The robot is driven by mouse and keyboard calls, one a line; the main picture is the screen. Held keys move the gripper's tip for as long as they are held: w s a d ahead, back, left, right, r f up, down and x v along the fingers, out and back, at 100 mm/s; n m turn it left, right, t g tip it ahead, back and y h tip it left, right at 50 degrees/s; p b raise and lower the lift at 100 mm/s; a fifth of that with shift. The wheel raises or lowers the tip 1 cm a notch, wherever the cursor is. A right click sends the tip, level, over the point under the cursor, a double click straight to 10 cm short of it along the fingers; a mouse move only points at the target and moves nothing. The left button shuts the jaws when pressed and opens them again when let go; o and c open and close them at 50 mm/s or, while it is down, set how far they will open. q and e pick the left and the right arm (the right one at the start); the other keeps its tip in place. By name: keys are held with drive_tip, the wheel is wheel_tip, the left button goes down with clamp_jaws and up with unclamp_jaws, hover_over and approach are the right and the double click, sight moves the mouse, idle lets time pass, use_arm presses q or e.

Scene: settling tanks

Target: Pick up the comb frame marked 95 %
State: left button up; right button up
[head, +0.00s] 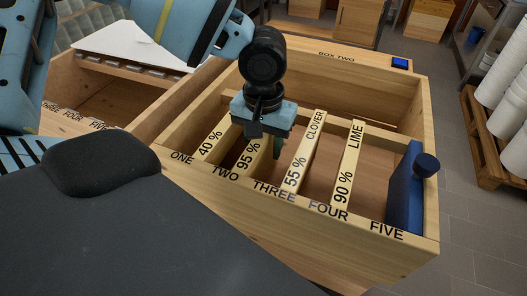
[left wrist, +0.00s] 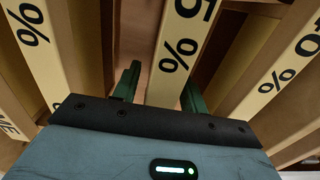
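The comb frame marked 95 % (head: 247,154) is a pale wooden bar in BOX TWO, near the label TWO. My left gripper (head: 266,147) is over it in the head view, fingers pointing down. In the left wrist view, the two green fingers (left wrist: 160,88) are apart, on either side of a bar reading "5 %" (left wrist: 178,55); its first digit is cut off. A gap shows by the left finger, while the right finger is close to the bar. The far part of the frame is hidden behind my gripper. My right gripper is not in view.
Neighbouring frames are 40 % (head: 208,143), 55 % CLOVER (head: 303,155) and 90 % LIME (head: 348,165). A blue panel with a knob (head: 405,190) stands by FIVE. BOX TWO (head: 425,130) surrounds them with wooden walls. Another box (head: 140,125) is at left, partly under a white sheet (head: 130,42).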

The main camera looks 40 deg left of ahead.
use_arm(q)
clamp_jaws()
drive_tip(key=shift+r, duration=0.15)
wheel_tip(320, 180, up, 18)
idle(0.7)
